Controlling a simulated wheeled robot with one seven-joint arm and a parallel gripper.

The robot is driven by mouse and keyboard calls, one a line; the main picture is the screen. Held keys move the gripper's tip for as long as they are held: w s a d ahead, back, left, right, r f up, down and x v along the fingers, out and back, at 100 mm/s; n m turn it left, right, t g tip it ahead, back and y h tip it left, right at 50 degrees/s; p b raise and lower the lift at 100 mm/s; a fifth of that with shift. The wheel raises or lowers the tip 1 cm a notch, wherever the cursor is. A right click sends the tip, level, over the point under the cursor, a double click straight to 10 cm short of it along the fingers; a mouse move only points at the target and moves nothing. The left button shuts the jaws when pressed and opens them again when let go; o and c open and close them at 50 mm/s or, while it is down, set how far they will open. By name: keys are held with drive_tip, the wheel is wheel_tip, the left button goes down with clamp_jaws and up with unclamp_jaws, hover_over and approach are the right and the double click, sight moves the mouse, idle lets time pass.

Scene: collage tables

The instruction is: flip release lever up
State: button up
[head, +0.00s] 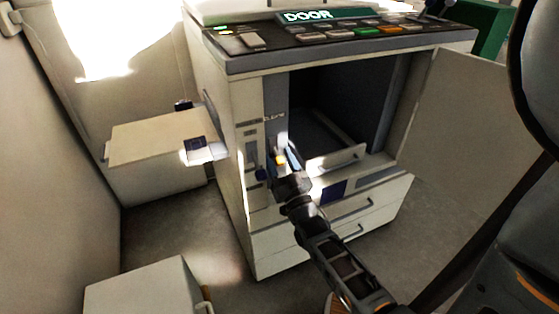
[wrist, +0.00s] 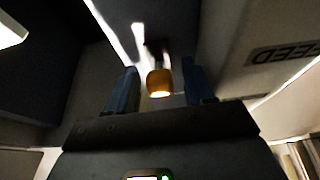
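The release lever (wrist: 160,83) has an orange-yellow knob on a thin dark stem. In the wrist view it shows between the two blue fingers of my gripper (wrist: 160,88), with a gap visible on each side. The fingers are apart and not closed on it. In the head view my gripper (head: 286,158) reaches to the left front of the machine's dark opening, and the yellow knob (head: 279,160) shows beside the fingers. The lever's base and pivot are hard to make out in the shadow.
The copier-like machine (head: 242,190) has its front door (head: 465,115) swung open to the right. A tray (head: 340,160) sticks out at the opening's lower edge, right of my gripper. Drawers (head: 330,232) are below. A side tray (head: 150,135) juts out left. A pale box (head: 145,290) stands front left.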

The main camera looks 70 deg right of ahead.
sight(274, 147)
drive_tip(key=c, duration=0.9)
drive_tip(key=shift+r+p, duration=0.15)
drive_tip(key=shift+p, duration=0.25)
drive_tip(key=r+y+p, duration=0.1)
drive_tip(key=p, duration=0.2)
drive_tip(key=shift+a, duration=0.1)
drive_tip(key=r+g+y+p, duration=0.1)
drive_tip(key=p, duration=0.3)
drive_tip(key=g+y+p, duration=0.1)
drive_tip(key=p, duration=0.3)
drive_tip(key=shift+s+a+r+g+y+p, duration=0.1)
drive_tip(key=shift+r+g+y+p, duration=0.2)
drive_tip(key=shift+r, duration=0.05)
drive_tip(key=g+y+p, duration=0.1)
drive_tip(key=p, duration=0.2)
drive_tip(key=r+g+y+p, duration=0.1)
drive_tip(key=p, duration=0.3)
drive_tip(key=shift+y+p, duration=0.3)
drive_tip(key=g+p, duration=0.1)
drive_tip(key=p, duration=0.1)
drive_tip(key=shift+d+y+p, duration=0.2)
drive_tip(key=shift+y+p, duration=0.15)
drive_tip(key=shift+y, duration=0.05)
drive_tip(key=shift+p, duration=0.3)
drive_tip(key=shift+w+g+y+p, duration=0.2)
drive_tip(key=shift+g+y+p, duration=0.2)
